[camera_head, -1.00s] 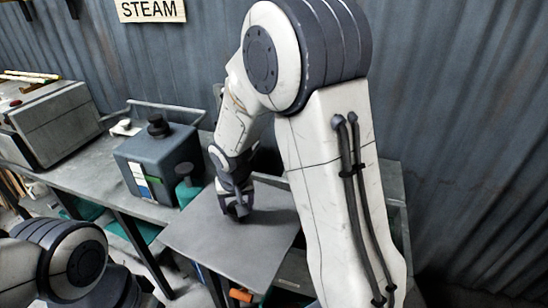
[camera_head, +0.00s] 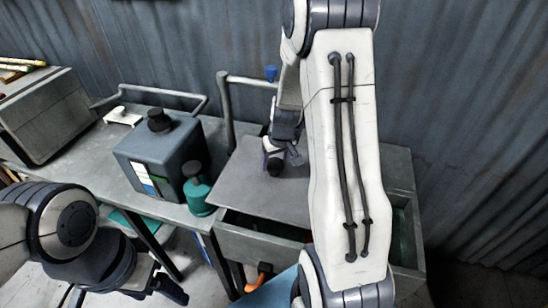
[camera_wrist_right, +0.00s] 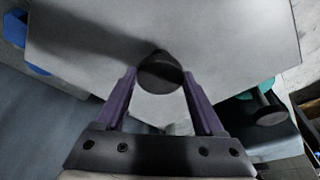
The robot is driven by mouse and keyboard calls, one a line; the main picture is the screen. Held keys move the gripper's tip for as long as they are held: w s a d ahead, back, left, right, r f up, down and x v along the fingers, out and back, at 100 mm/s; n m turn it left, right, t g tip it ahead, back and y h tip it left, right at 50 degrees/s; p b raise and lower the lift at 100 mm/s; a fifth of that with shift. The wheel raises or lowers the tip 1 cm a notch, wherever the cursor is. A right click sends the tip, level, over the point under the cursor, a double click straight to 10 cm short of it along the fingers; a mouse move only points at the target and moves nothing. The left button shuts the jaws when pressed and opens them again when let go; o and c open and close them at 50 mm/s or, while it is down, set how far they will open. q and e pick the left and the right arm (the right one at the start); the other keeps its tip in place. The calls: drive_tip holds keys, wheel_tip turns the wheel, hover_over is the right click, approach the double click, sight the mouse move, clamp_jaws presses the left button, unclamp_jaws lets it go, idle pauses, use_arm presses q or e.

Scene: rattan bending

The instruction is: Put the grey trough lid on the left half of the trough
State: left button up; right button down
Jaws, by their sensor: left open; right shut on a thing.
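The grey trough lid (camera_head: 240,183) is a flat plate with a dark round knob (camera_wrist_right: 160,72). My right gripper (camera_head: 277,163) is shut on the knob, with its purple fingers on either side of it in the right wrist view. The lid is over the left part of the grey trough (camera_head: 250,246), whose front wall shows below it. I cannot tell whether the lid touches the rim. My right arm hides the middle of the trough, and part of its inside shows at the right. My left gripper (camera_head: 168,284) is open and empty at the lower left, away from the trough.
A grey canister (camera_head: 150,160) and a green bottle (camera_head: 197,188) stand on the bench (camera_head: 50,150) close to the lid's left side. A bent pipe (camera_head: 228,115) and a blue knob (camera_head: 271,73) are behind the lid. A grey box (camera_head: 45,112) stands at the far left.

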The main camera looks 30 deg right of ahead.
wheel_tip(320, 180, down, 10)
drive_tip(key=b, duration=0.8)
drive_tip(key=shift+b, duration=0.35)
drive_tip(key=shift+f+b, duration=0.7)
drive_tip(key=shift+b, duration=0.1)
unclamp_jaws()
drive_tip(key=v, duration=1)
drive_tip(key=shift+s+r, duration=0.1)
drive_tip(key=shift+r, duration=0.1)
